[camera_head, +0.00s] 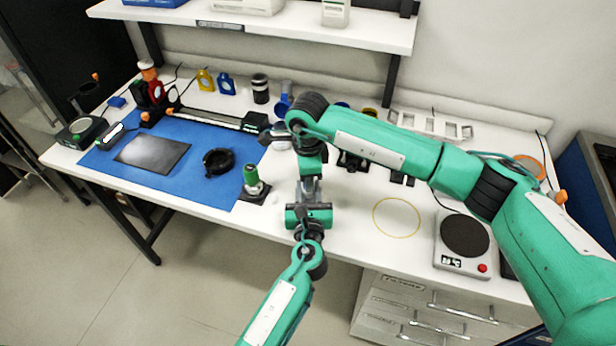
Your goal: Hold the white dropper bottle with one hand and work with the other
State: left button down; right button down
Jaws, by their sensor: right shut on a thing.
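My right gripper (271,134) is above the bench near the right edge of the blue mat and is shut. A small white piece, which I take for the white dropper bottle (282,146), shows just below it; the rest is hidden by the gripper and wrist. My left arm comes up from the bottom of the picture, its wrist in front of the bench edge. The left gripper (309,185) is close below the right wrist, and its fingers cannot be made out clearly.
A hotplate (464,237) stands at right. A shelf (300,22) overhangs the back.

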jog(key=m, duration=1.2)
jog(key=shift+m, duration=0.3)
jog(key=m, duration=0.4)
jog(key=c, duration=1.2)
grip_release()
notch_tip(320, 180, up, 12)
